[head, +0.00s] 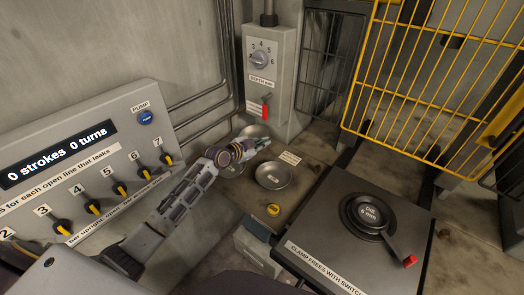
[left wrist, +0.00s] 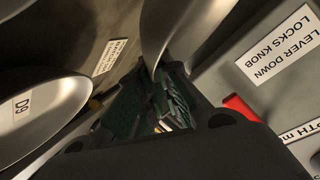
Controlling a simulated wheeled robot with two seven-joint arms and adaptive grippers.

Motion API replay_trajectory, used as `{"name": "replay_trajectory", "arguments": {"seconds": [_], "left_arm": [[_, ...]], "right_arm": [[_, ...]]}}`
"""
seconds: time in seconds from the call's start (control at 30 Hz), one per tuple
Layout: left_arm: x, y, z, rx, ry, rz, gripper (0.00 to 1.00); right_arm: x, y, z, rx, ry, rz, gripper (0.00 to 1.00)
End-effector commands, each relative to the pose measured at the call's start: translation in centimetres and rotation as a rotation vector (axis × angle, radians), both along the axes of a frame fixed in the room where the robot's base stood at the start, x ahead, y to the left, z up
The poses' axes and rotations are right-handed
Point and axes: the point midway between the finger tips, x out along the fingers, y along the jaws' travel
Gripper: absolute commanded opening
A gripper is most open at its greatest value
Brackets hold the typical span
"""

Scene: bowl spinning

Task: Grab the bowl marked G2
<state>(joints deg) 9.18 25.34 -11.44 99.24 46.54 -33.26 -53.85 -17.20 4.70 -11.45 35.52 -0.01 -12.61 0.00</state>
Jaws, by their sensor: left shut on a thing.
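My left gripper (head: 260,143) is shut on the rim of a steel bowl (head: 254,131) at the back of the bench, below the depth box. In the left wrist view this bowl's curved wall (left wrist: 158,32) comes down between the fingers (left wrist: 162,98). No mark can be read on the held bowl, so I cannot tell if it is G2. Another bowl (head: 273,177) sits in front of the gripper. A bowl marked D9 (left wrist: 42,112) shows at left in the wrist view. A third bowl (head: 233,170) is partly hidden behind my left gripper. My right gripper is not in view.
The depth box (head: 268,75) with a knob and red lever (head: 265,110) stands just behind the held bowl. A pump panel (head: 90,165) is at left. A black die plate (head: 352,235) and yellow guard (head: 435,90) are at right. A yellow button (head: 273,210) is in front.

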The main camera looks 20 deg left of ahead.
Motion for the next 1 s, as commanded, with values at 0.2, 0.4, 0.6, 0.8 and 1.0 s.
{"name": "replay_trajectory", "arguments": {"seconds": [0.2,0.4,0.6,0.8,1.0], "left_arm": [[-0.9,-0.4,1.1,0.0,0.001,-0.001,0.0],[-2.5,-1.1,1.1,-0.001,0.0,0.0,0.0],[-4.8,-2.2,1.1,-0.001,0.0,-0.001,0.0],[-7.6,-3.5,1.1,-0.001,0.0,-0.001,0.0],[-10.3,-4.8,1.1,-0.001,0.0,-0.001,0.0]], "right_arm": [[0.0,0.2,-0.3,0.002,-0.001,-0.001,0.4],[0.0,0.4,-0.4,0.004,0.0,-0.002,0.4],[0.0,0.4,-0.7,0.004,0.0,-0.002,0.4],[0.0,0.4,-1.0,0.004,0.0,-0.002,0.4],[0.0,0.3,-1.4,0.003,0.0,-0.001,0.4]]}}
